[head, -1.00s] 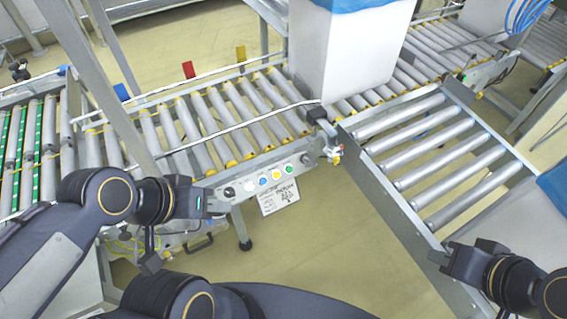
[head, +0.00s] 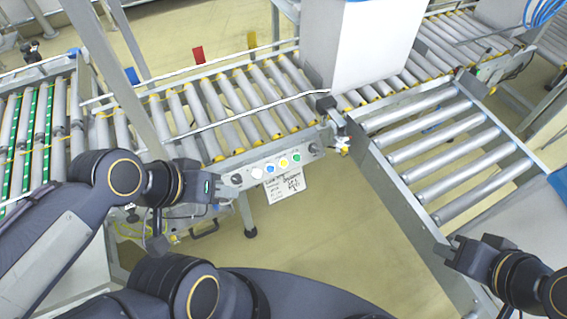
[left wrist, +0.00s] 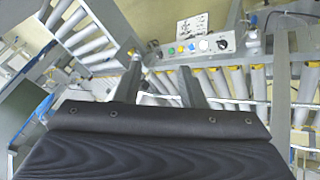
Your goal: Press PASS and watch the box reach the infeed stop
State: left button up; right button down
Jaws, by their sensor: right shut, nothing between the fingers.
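A grey button panel (head: 245,180) on the conveyor's near side has a white button (head: 257,173), a blue button (head: 270,169), a yellow button (head: 283,162) and a green button (head: 297,157). No button label is readable. The panel also shows in the left wrist view (left wrist: 228,41). My left gripper (head: 210,188) is just left of the panel, apart from the buttons; its fingers (left wrist: 160,88) are spread and empty. My right gripper (head: 447,252) is shut and empty at lower right.
A handwritten card (head: 285,188) hangs under the panel. A side roller section (head: 440,145) with a metal rail joins at right, near my right gripper. A metal post (head: 115,80) rises behind my left arm. Open floor lies below the panel.

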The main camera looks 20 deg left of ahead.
pick_arm(q)
jog(key=shift+c, duration=0.3)
grip_shut()
dwell(1.3)
